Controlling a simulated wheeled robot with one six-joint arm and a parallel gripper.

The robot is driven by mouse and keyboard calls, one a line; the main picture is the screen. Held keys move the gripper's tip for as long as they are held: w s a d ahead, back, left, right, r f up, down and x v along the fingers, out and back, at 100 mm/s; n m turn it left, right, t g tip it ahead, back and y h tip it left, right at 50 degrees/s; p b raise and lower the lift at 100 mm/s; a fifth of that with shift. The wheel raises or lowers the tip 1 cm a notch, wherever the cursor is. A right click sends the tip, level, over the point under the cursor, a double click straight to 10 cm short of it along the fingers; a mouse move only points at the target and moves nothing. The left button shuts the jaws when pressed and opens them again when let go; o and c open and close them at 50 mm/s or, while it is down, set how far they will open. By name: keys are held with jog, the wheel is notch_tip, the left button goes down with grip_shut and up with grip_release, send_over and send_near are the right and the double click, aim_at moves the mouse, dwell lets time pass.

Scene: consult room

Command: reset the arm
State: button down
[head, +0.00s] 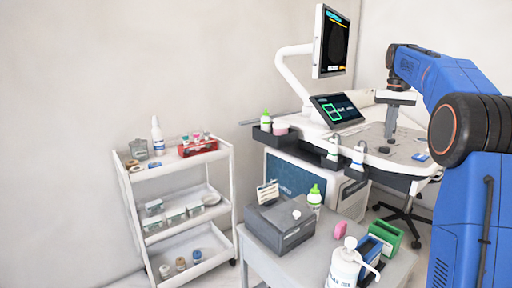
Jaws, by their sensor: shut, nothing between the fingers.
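My blue arm comes in from the right edge of the head view and bends over the white ultrasound cart (415,150). My gripper (390,134) hangs from its end and points down in front of the cart's pale worktop. It is shut with nothing in it. I cannot tell whether its tips touch the worktop or stay above it.
The cart has a monitor (332,42) on a white arm and a tilted touchscreen (337,110). A grey table (285,262) in front holds a dark grey box (280,226), a pump bottle (343,266) and a green container (388,236). A white shelf trolley (128,192) stands left.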

jog(key=s+a+f+n+t, duration=0.1)
jog(key=s+a+f, duration=0.1)
jog(key=s+a, duration=0.75)
jog(key=s+a+f+n+t, duration=0.1)
jog(key=s+a, duration=0.3)
jog(key=s, duration=1)
jog(key=s+a+f+n+t, duration=0.1)
jog(key=s+a+f, duration=0.1)
jog(key=s+f, duration=0.8)
jog(key=s+a+f+n+t, duration=0.1)
jog(key=s+a+f, duration=0.2)
jog(key=s+f, duration=0.7)
jog(key=s, duration=0.3)
jog(key=shift+s+a+t, duration=0.2)
jog(key=shift+a+t, duration=0.05)
jog(key=shift+t, duration=0.05)
